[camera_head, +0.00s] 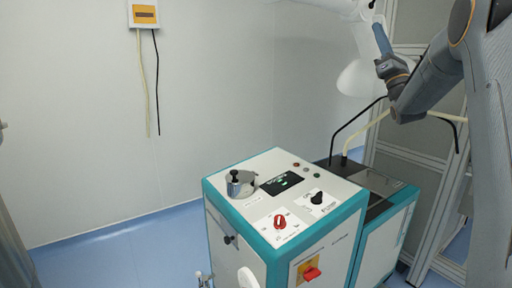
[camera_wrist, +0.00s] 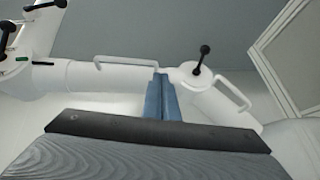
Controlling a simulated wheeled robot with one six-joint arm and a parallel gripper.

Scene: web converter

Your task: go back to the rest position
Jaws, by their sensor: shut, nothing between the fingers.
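My gripper (camera_head: 380,30) is raised at the upper right of the head view, well above the machine. Its blue fingers point upward, in front of a white jointed fixture. In the wrist view the blue fingers (camera_wrist: 161,97) are together with nothing between them. My grey arm comes in from the right edge. The white and teal machine (camera_head: 235,215) stands below and to the left of my gripper, with a red knob, a black knob and a small display on its top.
The white fixture (camera_head: 361,78) hangs close to my gripper; its tubes, handles and black knobs (camera_wrist: 204,50) fill the wrist view's upper part. A metal frame (camera_head: 400,160) stands behind my arm. A wall box (camera_head: 145,14) with cables hangs at upper left. Blue floor (camera_head: 110,250) is clear on the left.

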